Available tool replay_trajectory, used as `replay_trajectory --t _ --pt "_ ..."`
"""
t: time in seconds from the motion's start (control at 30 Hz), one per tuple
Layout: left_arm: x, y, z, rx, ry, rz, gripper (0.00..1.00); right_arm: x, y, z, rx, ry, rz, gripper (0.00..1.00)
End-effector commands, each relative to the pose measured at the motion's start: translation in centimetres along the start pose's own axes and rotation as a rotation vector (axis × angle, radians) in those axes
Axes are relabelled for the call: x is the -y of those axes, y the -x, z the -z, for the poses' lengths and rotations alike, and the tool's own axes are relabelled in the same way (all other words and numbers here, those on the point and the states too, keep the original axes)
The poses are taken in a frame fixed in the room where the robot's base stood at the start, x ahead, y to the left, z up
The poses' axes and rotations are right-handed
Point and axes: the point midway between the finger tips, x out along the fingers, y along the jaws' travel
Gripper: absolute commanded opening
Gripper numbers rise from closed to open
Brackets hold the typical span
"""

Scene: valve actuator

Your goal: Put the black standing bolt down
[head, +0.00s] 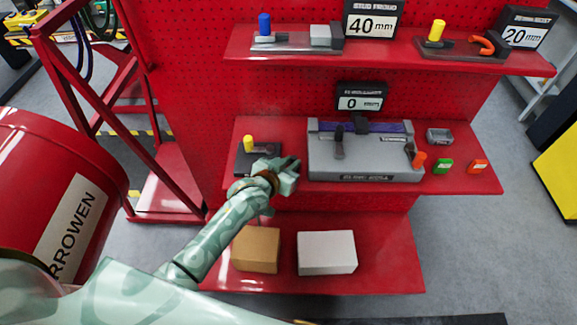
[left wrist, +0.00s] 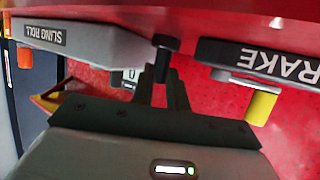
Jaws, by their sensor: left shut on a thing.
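My left gripper (head: 291,172) is at the front of the middle red shelf, between the grey box unit and the small dark unit with a yellow knob. In the left wrist view, its dark fingers (left wrist: 163,82) are shut on a short black bolt (left wrist: 166,45) at their tips. The bolt lies between the SLING ROLL unit and the BRAKE unit. I cannot tell whether the bolt touches the shelf. The bolt does not show clearly in the head view, where my gripper hides it. My right gripper is not in view.
The grey box unit (head: 365,162) stands right of my gripper, and the dark brake unit (head: 262,164) stands left. An orange block (head: 478,167) and a green block (head: 443,167) sit farther right. The lower shelf holds a brown box (head: 256,250) and a white box (head: 327,253).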

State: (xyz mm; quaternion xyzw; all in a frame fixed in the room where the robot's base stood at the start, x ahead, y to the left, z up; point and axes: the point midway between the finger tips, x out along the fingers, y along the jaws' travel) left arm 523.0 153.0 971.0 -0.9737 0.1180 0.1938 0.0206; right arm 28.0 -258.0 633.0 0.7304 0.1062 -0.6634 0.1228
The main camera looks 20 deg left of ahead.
Motion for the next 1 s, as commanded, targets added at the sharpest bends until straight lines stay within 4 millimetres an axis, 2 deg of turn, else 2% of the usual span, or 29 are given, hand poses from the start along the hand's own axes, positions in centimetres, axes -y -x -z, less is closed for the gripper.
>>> replay_trajectory --t 0.27,0.3,0.33,0.37,0.7,0.87,1.0 --pt "0.0 -0.1 -0.2 0.001 0.000 0.000 0.00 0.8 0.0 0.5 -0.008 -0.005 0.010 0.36" --pt "0.0 0.0 -0.1 0.001 0.000 0.000 0.27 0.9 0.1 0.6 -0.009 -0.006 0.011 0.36" --pt "0.0 0.0 -0.1 0.001 0.000 0.000 0.35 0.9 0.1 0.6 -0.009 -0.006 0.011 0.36" --pt "0.0 0.0 -0.1 0.001 0.000 0.000 0.37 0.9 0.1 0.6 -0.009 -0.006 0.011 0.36" --pt "0.0 0.4 0.2 0.001 0.000 0.000 0.37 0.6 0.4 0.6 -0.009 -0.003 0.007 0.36" --pt "0.0 3.2 0.3 0.002 0.000 -0.001 0.37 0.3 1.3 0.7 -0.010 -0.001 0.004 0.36" --pt "0.0 6.7 0.4 0.002 -0.001 -0.001 0.37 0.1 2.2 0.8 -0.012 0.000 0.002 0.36"
